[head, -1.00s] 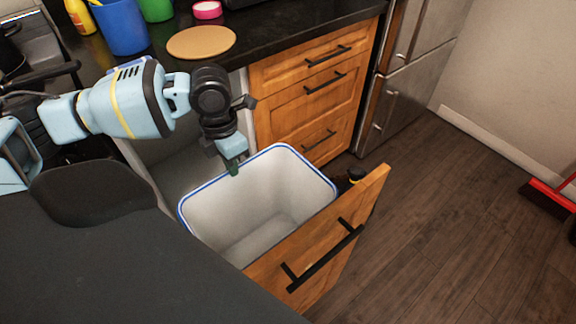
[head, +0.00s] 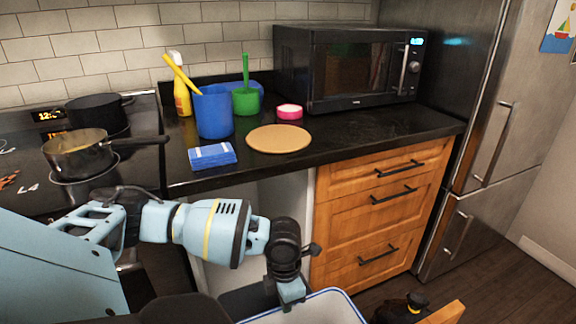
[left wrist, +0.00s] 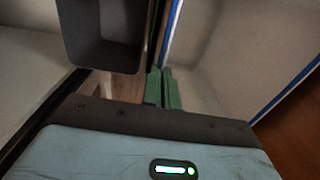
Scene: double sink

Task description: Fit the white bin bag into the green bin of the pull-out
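The white bin bag (head: 325,312) shows only at the bottom edge of the head view, as a white lining with a blue rim. It also fills the right of the left wrist view (left wrist: 215,60). No green of the bin shows; the bag hides its inside. My left gripper (head: 289,306) is at the bag's back rim. In the left wrist view its two green fingers (left wrist: 162,74) are close together, and the blue rim runs down to the slit between them, so they appear shut on the bag's edge.
A dark grey bin (left wrist: 100,40) stands beside the bag in the left wrist view. The pull-out's wooden front (head: 445,314) is at the lower right. Drawers (head: 375,215) and a counter (head: 360,140) with a microwave (head: 350,70) and a blue container (head: 213,112) lie behind.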

